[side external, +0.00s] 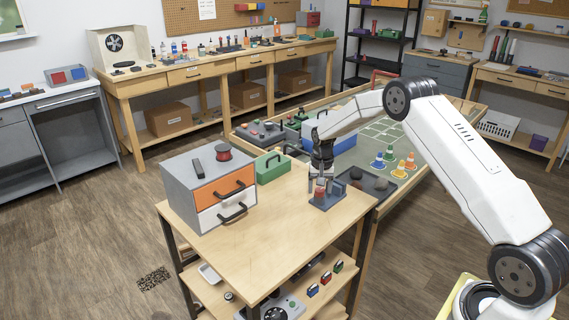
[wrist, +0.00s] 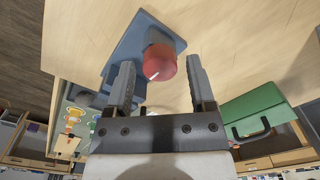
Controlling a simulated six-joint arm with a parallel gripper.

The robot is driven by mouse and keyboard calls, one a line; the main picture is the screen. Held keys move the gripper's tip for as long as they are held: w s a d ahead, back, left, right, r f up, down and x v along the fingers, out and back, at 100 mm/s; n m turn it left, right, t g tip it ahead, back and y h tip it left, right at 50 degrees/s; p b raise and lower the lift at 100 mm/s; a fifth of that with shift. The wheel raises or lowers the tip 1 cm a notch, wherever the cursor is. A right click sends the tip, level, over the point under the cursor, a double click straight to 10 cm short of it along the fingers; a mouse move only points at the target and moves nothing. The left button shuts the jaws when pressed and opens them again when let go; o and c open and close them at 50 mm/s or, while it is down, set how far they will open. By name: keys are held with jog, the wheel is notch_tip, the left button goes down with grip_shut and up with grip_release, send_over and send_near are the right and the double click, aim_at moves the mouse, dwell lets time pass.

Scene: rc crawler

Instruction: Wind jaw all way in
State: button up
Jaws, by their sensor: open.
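A small blue-grey vise (side external: 328,201) sits near the right edge of the wooden table top. A red round knob (side external: 320,186) stands on its near left side. In the wrist view the vise (wrist: 137,42) lies beyond my fingers, and the red knob (wrist: 161,62) shows between the fingertips. My gripper (side external: 321,174) points down over the knob with its fingers spread. In the wrist view my gripper (wrist: 159,66) is open, with a finger on each side of the knob. I cannot tell whether either finger touches it. The vise's sliding jaw cannot be made out clearly.
A grey cabinet (side external: 178,186) with an orange and a white drawer stands at the table's left. A green box (side external: 271,167) stands behind, also in the wrist view (wrist: 254,112). A dark tray (side external: 366,183) and small cones (side external: 400,165) lie right. The table front is clear.

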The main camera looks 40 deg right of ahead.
grip_shut()
jog(key=shift+m, duration=1.5)
jog(key=shift+m, duration=1.5)
jog(key=shift+o, duration=1.2)
grip_release()
